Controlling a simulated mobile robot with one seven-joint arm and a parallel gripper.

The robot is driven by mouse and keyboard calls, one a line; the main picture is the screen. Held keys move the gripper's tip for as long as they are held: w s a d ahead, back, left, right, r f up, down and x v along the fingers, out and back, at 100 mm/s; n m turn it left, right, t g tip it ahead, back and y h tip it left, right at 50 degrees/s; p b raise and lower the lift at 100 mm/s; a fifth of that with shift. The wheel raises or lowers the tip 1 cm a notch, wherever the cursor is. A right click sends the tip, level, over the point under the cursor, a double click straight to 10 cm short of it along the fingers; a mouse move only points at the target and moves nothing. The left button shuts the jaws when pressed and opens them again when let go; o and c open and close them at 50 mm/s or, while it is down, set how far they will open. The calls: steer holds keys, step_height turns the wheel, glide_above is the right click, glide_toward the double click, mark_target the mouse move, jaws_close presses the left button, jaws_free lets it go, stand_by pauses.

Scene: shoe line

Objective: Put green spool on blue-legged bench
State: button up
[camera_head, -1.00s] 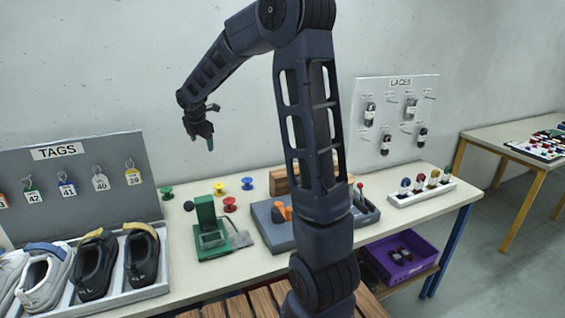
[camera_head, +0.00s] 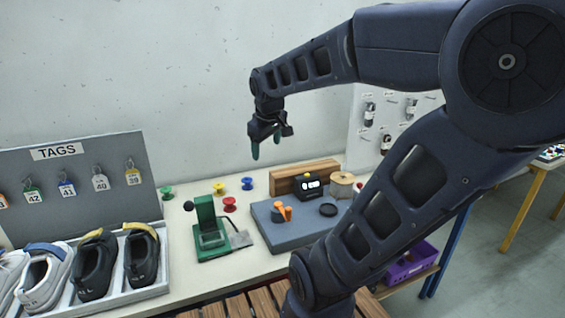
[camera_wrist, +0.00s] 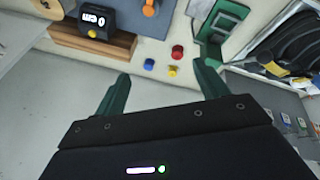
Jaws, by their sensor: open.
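The green spool (camera_head: 167,192) stands on the blue-legged bench (camera_head: 180,228), near its back edge beside the tags board. I cannot make it out in the wrist view. The bench's blue leg (camera_head: 447,245) shows at the right. My gripper (camera_head: 266,145) is open and empty, above the back of the bench, right of the green spool and apart from it. In the wrist view its green fingers (camera_wrist: 163,76) stand apart, with the bench edge and spools beyond them.
Yellow (camera_head: 247,184), red (camera_head: 229,204) and blue (camera_head: 189,205) spools are near the green one. A green press (camera_head: 208,228), a grey tray (camera_head: 290,232), a wooden block (camera_head: 290,176) and a shoe tray (camera_head: 150,291) also occupy the bench. A yellow-legged table (camera_head: 540,190) stands right.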

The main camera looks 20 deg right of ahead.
steer(key=s+d+f+m, duration=0.1)
steer(key=s+f+m, duration=0.1)
steer(key=s+m, duration=0.3)
steer(key=s, duration=0.3)
steer(key=shift+s+d+y, duration=0.2)
steer(key=shift+d+y, duration=0.1)
steer(key=shift+y, duration=0.1)
steer(key=shift+f, duration=0.1)
stand_by(0.6)
